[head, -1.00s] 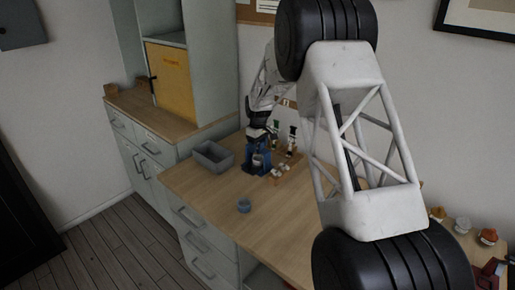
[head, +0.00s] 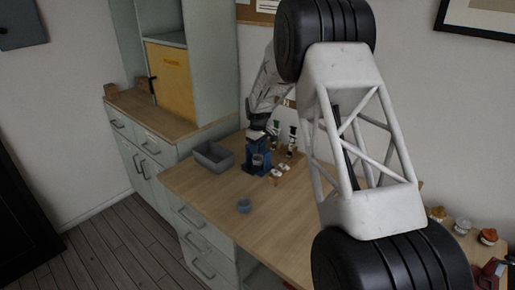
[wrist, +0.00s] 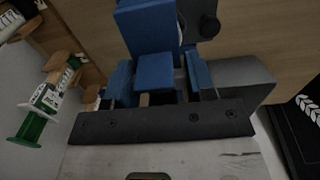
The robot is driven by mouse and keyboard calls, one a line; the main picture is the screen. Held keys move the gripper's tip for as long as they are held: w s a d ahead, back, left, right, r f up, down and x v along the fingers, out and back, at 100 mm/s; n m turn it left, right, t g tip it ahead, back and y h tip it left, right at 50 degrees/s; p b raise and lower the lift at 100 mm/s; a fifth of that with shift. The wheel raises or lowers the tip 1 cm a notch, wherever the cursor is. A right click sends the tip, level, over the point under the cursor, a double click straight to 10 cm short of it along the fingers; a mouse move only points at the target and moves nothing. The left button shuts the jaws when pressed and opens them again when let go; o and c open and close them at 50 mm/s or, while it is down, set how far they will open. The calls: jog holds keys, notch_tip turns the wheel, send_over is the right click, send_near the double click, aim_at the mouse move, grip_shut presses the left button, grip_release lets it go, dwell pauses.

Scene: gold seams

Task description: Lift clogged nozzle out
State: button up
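A blue stand (head: 258,160) stands on the wooden bench, with a small grey cup-like part low in its front. My gripper (head: 257,137) is at the top of this stand. In the wrist view the blue stand (wrist: 148,30) fills the upper middle, with a blue block and upright blue pieces close in front of my gripper's dark bar. A small tan piece shows just above the bar. The fingertips are not clearly told apart from the stand's parts. I cannot make out the clogged nozzle.
A grey open bin (head: 213,156) stands left of the stand. A small blue round item (head: 244,206) lies near the bench's front edge. Several small pale parts (head: 280,170) and dark-and-white upright items (head: 292,142) are at the stand's right. Bare bench (head: 215,185) lies in front.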

jog(key=shift+r, duration=0.15)
jog(key=shift+r, duration=4.1)
